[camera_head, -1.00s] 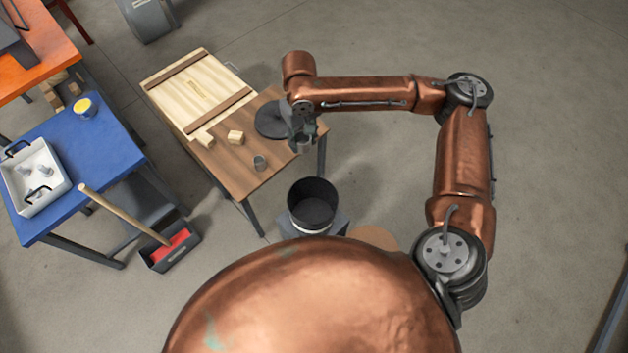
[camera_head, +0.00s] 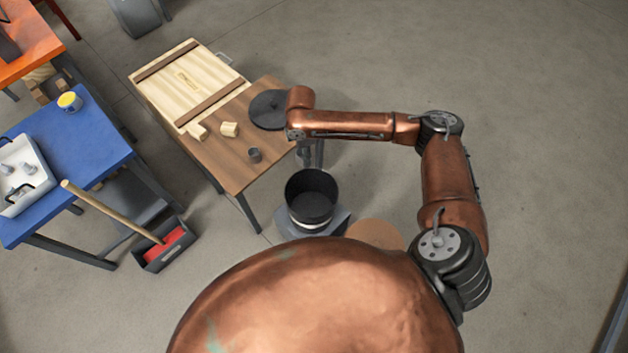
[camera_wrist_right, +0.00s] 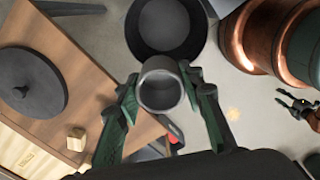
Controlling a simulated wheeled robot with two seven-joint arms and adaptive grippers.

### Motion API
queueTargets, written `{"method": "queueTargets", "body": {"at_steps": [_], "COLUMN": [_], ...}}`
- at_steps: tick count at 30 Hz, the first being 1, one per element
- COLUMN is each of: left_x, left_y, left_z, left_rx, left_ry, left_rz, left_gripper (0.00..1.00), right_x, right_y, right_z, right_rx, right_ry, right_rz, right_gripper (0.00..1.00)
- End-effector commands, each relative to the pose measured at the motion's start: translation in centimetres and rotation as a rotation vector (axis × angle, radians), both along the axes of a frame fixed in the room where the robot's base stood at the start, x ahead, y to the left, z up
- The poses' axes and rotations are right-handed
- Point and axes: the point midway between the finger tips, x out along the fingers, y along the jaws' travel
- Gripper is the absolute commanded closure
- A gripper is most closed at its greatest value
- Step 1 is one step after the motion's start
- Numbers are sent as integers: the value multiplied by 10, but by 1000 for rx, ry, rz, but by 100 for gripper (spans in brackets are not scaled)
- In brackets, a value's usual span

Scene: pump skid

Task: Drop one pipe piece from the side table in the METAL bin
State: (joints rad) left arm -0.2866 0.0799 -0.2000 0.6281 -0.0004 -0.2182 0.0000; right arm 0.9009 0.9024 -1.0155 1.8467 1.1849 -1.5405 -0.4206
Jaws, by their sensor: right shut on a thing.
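My right gripper (camera_wrist_right: 160,95) is shut on a grey, hollow pipe piece (camera_wrist_right: 160,91), which shows end-on between the green fingers. In the head view the right gripper (camera_head: 311,155) hangs below my wrist, beyond the table's right edge and just behind the bin; the arm partly hides it. The round dark bin (camera_head: 311,186) with a pale band stands below; it also shows in the wrist view (camera_wrist_right: 165,27), its rim partly behind the pipe. I cannot read a label. Another grey pipe piece (camera_head: 255,155) stands on the wooden side table (camera_head: 238,175). A gripper-like shape, probably my left gripper (camera_wrist_right: 298,106), shows small at right.
The table also holds wooden blocks (camera_head: 229,129), a dark round disc (camera_head: 268,108) and a wooden crate (camera_head: 187,82).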

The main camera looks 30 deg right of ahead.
Motion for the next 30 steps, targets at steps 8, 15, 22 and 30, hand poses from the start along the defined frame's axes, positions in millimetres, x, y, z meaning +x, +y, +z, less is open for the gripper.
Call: {"method": "queueTargets", "body": {"at_steps": [8, 15, 22, 30], "left_x": [-34, -38, -31, -31], "left_y": [1, 2, 1, 1], "left_z": [-23, -39, -50, -54], "left_rx": [3, 3, 2, 1], "left_ry": [45, 53, 45, 45], "left_rz": [7, 6, 4, 4], "left_gripper": [60, 60, 60, 60], "right_x": [-2, -8, -15, -17], "right_y": [-10, -21, -30, -33], "right_z": [-74, -133, -174, -190], "right_rx": [3, 4, 2, 1], "right_ry": [4, 6, 3, -1], "right_rz": [383, 714, 962, 1068], "right_gripper": [92, 92, 92, 92]}}
